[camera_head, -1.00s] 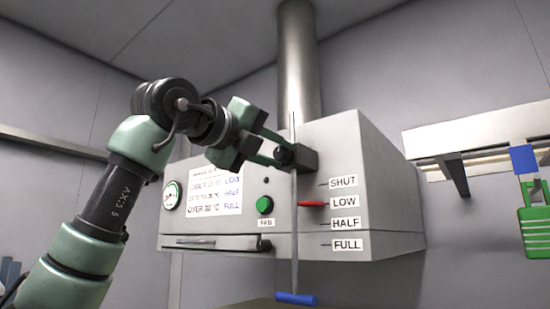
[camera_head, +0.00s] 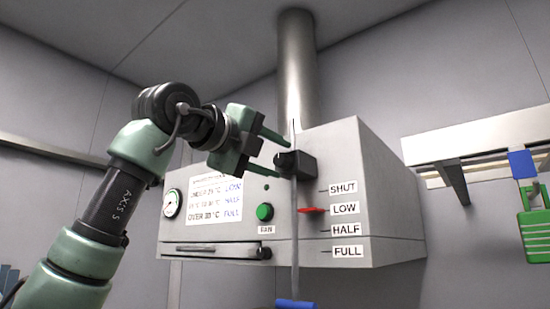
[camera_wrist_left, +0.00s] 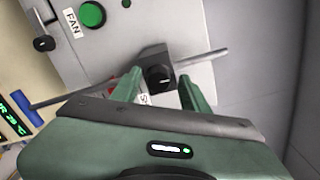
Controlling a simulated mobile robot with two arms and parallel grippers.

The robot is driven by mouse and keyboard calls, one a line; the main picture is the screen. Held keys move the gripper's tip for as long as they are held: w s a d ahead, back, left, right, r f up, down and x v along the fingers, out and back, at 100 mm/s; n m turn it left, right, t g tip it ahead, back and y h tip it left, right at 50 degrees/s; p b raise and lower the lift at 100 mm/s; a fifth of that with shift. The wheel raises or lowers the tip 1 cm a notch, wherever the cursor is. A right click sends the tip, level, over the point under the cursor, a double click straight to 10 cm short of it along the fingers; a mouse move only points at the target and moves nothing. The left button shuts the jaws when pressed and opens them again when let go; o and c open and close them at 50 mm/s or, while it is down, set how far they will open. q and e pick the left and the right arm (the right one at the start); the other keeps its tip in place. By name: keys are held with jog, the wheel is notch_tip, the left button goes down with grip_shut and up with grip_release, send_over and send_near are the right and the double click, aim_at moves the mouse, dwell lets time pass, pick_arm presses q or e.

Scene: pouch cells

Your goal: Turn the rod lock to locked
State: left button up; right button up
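The rod lock is a black block with a round dark knob (camera_head: 281,159), clamped around a thin grey vertical rod (camera_head: 295,225) on the front of a grey hood. A red pointer (camera_head: 311,210) stands at the LOW label. A blue handle (camera_head: 295,304) is at the rod's lower end. My left gripper (camera_head: 283,157) is open, its green fingers just left of the knob. In the left wrist view the knob (camera_wrist_left: 158,77) shows between the two spread fingertips (camera_wrist_left: 161,77), with gaps on both sides. I cannot read the knob's setting. My right gripper is out of view.
The hood (camera_head: 365,170) carries SHUT, LOW, HALF and FULL labels, a green FAN button (camera_head: 265,211), a gauge (camera_head: 171,203) and a temperature sign (camera_head: 214,200). A wall shelf (camera_head: 480,140) and a green hanging object (camera_head: 535,222) are at right.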

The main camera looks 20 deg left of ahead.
pick_arm(q)
jog(key=shift+f, duration=0.1)
jog(key=shift+s+a+b, duration=0.15)
jog(key=shift+s+b, duration=0.15)
jog(key=shift+s, duration=0.05)
jog(key=b+v, duration=0.2)
jog(key=v, duration=0.5)
jog(key=shift+b, duration=0.4)
